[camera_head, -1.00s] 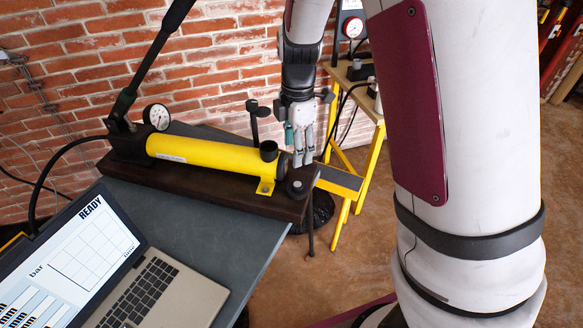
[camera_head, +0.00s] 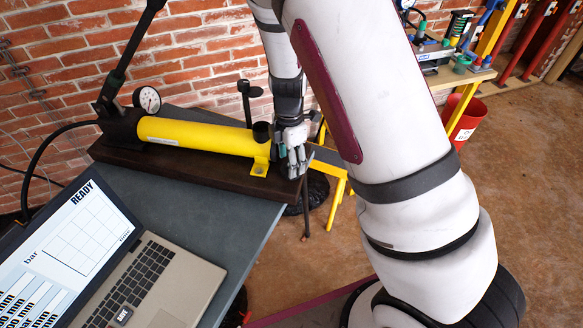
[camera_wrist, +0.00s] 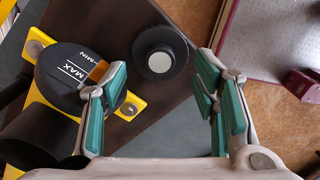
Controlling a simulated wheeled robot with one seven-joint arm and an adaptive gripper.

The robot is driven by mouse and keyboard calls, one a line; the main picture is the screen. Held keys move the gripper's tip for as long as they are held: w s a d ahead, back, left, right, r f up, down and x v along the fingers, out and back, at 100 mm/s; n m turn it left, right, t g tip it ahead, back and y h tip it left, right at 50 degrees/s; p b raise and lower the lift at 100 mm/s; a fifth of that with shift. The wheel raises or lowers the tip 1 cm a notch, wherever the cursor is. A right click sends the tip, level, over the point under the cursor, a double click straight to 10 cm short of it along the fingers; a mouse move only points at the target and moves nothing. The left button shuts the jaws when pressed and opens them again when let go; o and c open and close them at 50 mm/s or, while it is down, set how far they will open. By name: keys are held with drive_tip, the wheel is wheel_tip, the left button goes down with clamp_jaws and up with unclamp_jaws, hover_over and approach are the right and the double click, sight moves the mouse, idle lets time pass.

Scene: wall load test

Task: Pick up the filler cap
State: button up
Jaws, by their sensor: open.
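The filler cap (camera_wrist: 160,53) is a round black knob with a pale disc in its middle, seen from above in the wrist view. It sits on the dark wooden board (camera_head: 180,171) near its right end, beside the yellow hand pump (camera_head: 195,137). My gripper (camera_wrist: 162,72) is open and points down, one green-padded finger on each side of the cap's near edge. I see no contact with the cap. In the head view my gripper (camera_head: 292,160) hides the cap. How high the fingertips are above the board is hard to tell.
The pump's black end face with MAX and MIN marks (camera_wrist: 75,72) and its yellow bracket (camera_wrist: 130,105) are close to the left finger. A black upright neck (camera_head: 262,131) stands on the pump. A laptop (camera_head: 150,290) lies on the grey table (camera_head: 215,215). Floor shows beyond the board.

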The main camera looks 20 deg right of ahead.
drive_tip(key=shift+f, duration=1.45)
drive_tip(key=shift+c, duration=0.6)
drive_tip(key=c, duration=0.6)
drive_tip(key=shift+r, duration=0.15)
